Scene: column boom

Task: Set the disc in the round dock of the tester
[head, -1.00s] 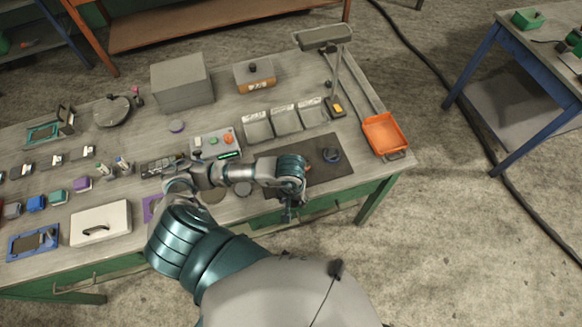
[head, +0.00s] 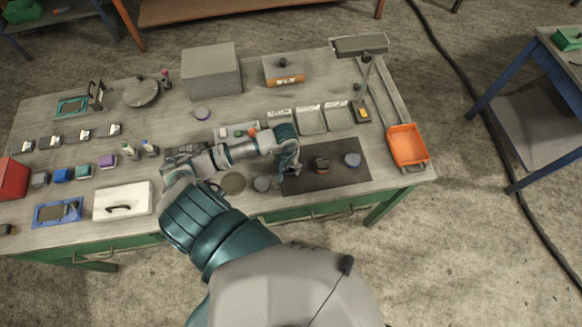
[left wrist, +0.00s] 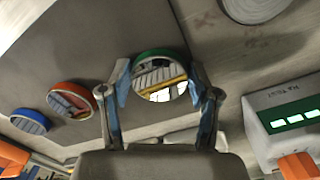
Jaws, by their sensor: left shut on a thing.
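My left gripper (left wrist: 160,90) is shut on a round disc with a green rim and a shiny face (left wrist: 158,78), one finger on each side. In the head view my left gripper (head: 287,174) is over the left part of the dark mat (head: 335,179), and the held disc is hidden there. I cannot tell whether the disc touches the mat. The tester, a grey box with a green display (left wrist: 290,120), is at the right of the left wrist view. In the head view my arm partly covers it. I cannot make out its round dock for certain.
An orange-red disc (head: 321,166) and a blue disc (head: 352,159) lie on the mat. Grey trays (head: 311,120) stand behind it; an orange tray (head: 407,146) is at the right edge. Round grey pieces (head: 232,183) lie left of the mat. A lamp (head: 359,46) overhangs the back right.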

